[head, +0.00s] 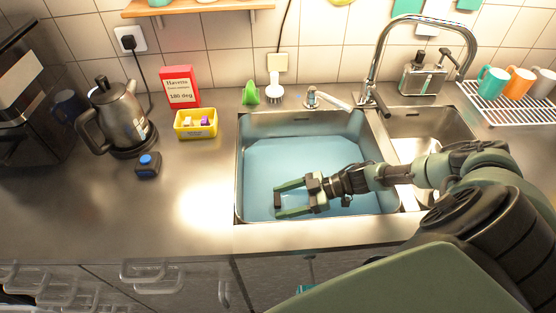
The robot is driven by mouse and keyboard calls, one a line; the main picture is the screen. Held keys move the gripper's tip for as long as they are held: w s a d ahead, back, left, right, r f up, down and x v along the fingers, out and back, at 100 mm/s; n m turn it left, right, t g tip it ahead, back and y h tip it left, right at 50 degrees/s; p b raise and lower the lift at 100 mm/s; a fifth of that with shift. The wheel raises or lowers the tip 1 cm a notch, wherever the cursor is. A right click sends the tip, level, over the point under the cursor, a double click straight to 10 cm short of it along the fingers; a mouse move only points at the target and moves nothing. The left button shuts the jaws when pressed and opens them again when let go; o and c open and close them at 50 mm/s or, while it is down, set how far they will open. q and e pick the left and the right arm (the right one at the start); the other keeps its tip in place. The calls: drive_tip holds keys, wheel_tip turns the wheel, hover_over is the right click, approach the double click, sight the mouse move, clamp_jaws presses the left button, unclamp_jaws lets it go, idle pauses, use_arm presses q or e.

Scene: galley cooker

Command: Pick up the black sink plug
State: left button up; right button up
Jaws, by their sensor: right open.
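My right gripper (276,201) is over the left sink basin (238,170), towards its front, with its fingers pointing left. The jaws are open, with a clear gap between the two green fingers. A small dark shape shows at the fingertips. I cannot tell whether it is the black sink plug or a dark finger pad. No other black plug is clearly visible in the basin, which holds bluish water (300,155). My right arm hides part of the basin's right side and the second basin. My left gripper is not in view.
A tap (372,75) arches behind the basins. A kettle (118,115), a yellow box (195,125), a red packet (180,88) and a small blue-capped container (148,165) stand left. Mugs (492,82) stand on a rack (500,105) at right. The front-left counter is clear.

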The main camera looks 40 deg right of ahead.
sight(269, 211)
drive_tip(key=b+x, duration=0.1)
drive_tip(key=x, duration=0.4)
drive_tip(key=shift+r, duration=0.1)
drive_tip(key=c, duration=1.4)
drive_tip(key=shift+r, duration=0.15)
drive_tip(key=shift+c, duration=0.3)
